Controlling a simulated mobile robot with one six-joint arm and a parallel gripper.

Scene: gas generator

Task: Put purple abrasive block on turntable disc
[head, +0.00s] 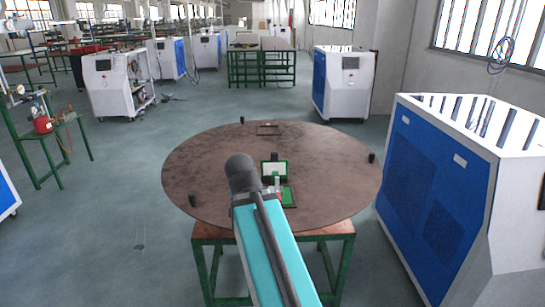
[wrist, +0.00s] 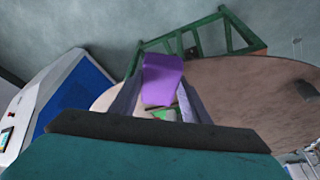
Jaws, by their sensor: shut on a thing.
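My gripper (wrist: 158,98) is shut on the purple abrasive block (wrist: 162,80), which sits between its two fingers in the wrist view. The block is hidden behind my arm in the head view. The turntable disc (head: 210,165) is a large round brown plate on a green-legged stand. It also shows behind the block in the wrist view (wrist: 235,85). My arm reaches over the near middle of the disc. I cannot tell the gap between block and disc.
A green open case (head: 274,169) is on the disc beside my arm. Small dark posts (head: 194,200) stand near the disc's edge. A dark rectangular frame (head: 268,129) lies at the back. A blue and white machine (head: 435,180) stands close on the right. Open floor lies left.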

